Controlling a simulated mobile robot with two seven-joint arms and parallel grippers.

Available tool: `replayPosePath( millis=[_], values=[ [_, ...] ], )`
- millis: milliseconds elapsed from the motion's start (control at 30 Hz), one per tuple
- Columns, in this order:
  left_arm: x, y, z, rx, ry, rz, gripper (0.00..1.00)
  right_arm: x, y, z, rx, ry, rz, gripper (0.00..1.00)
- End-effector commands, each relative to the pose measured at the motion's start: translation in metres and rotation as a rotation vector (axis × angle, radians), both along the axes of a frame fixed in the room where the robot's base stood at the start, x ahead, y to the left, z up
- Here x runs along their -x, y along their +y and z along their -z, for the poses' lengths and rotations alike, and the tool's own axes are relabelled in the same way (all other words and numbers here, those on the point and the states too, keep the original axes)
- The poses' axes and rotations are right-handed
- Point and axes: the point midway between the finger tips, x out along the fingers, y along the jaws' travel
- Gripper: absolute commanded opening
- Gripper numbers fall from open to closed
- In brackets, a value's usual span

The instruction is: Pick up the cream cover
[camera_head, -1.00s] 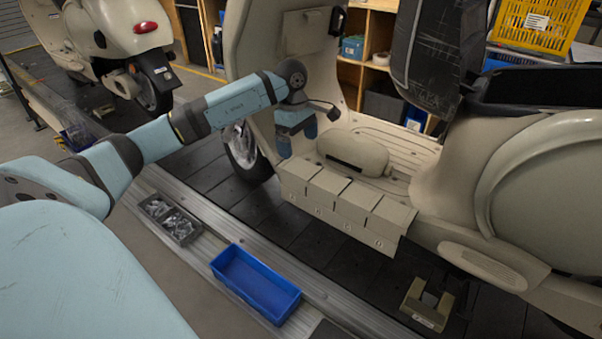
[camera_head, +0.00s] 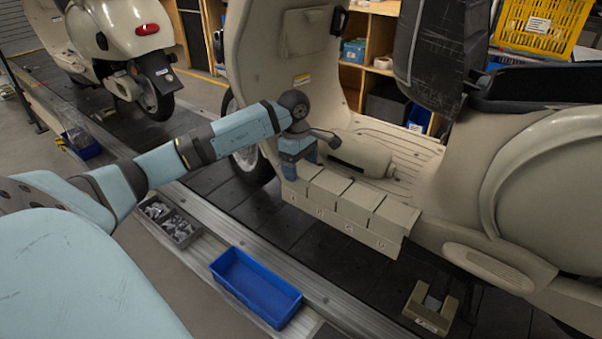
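The cream cover (camera_head: 366,152) is a rounded, capsule-like shell with a dark slot along its near side. It lies on the footboard of the cream scooter (camera_head: 395,133). My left gripper (camera_head: 299,166) points down at the left end of the cover, just beyond the near edge of the footboard. Its two blue fingers look apart, with nothing seen between them. Its fingertips are partly hidden by the row of cream boxes. A small gap seems to remain between gripper and cover. My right gripper is not in view.
A row of cream boxes (camera_head: 347,203) lines the near footboard edge. A blue tray (camera_head: 253,288) and a grey parts bin (camera_head: 178,230) sit on the near rail. The scooter's front shield and seat rise on either side. A second scooter (camera_head: 122,42) stands far left.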

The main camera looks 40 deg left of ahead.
Motion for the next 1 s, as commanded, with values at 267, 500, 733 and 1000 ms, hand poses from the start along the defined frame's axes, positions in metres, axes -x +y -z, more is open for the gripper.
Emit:
replayPosePath(
  millis=[267, 500, 733, 1000],
  values=[
    [0.000, 0.000, 0.000, 0.000, 0.000, 0.000, 0.41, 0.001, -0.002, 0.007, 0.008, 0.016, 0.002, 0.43],
    [0.000, 0.000, -0.004, 0.000, -0.001, 0.000, 0.41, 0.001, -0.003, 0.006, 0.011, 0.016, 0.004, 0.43],
    [-0.001, 0.000, -0.032, -0.001, -0.002, 0.000, 0.41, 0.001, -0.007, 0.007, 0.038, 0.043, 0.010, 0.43],
    [-0.001, 0.001, -0.091, -0.001, -0.004, 0.001, 0.41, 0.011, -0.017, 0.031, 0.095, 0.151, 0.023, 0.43]
  ],
)
